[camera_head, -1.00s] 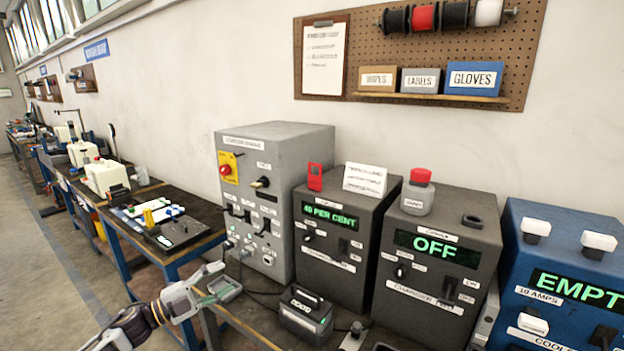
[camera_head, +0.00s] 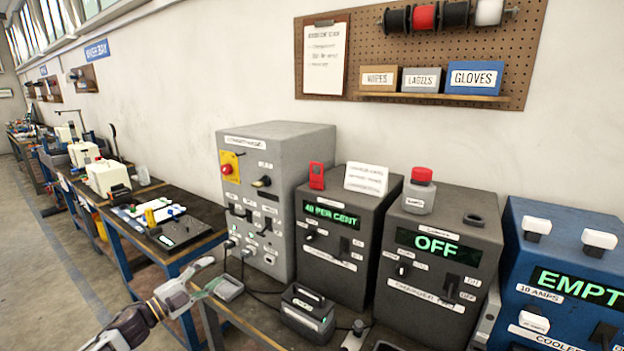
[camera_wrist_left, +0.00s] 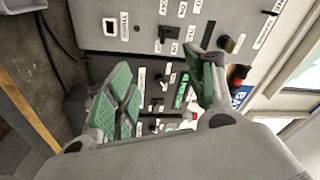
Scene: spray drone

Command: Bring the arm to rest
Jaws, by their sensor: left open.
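My left gripper (camera_head: 205,283) is at the lower left of the head view, in front of the tall grey cabinet (camera_head: 275,200) and over the bench's front edge. In the left wrist view its two green-padded fingers (camera_wrist_left: 165,90) stand apart with nothing between them. The cabinet's panel and the dark units show beyond the fingers, apart from them. My left arm comes in from the bottom left. My right gripper does not show.
On the bench stand a dark unit reading 40 PER CENT (camera_head: 340,240), a charger reading OFF (camera_head: 438,260), a blue cooler reading EMPTY (camera_head: 565,275) and a small battery (camera_head: 307,312). A second bench (camera_head: 195,250) runs left. Open floor (camera_head: 40,290) lies at far left.

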